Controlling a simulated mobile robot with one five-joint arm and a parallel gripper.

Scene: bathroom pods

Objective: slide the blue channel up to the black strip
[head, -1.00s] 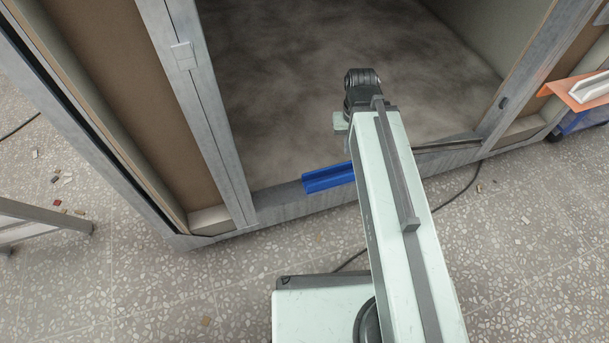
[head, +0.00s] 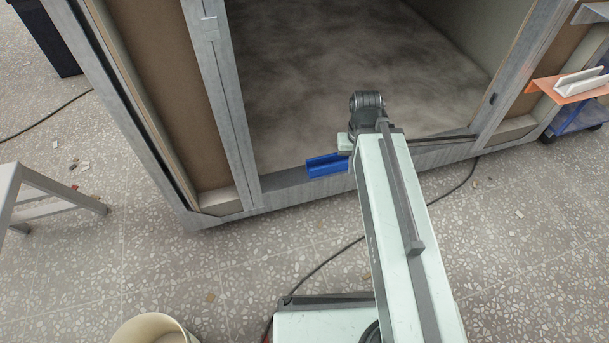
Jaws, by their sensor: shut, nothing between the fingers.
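The blue channel (head: 327,166) lies along the grey sill at the front of the pod opening, left of my arm. Its right end runs behind my arm, so its full length is hidden. The black strip (head: 440,138) is a thin dark line along the sill to the right of my arm. The sill stretch between them is covered by my arm. My gripper (head: 346,143) is at the arm's far end, beside the right part of the channel; only a pale bit of it shows. Its fingertips are hidden, and I cannot tell whether it touches the channel.
Grey posts (head: 222,100) frame the opening on both sides. An orange sheet with a white profile (head: 580,84) juts out at the right. A grey stool (head: 45,195) stands at the left, a cream bucket (head: 153,330) at the bottom. A cable (head: 330,258) crosses the speckled floor.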

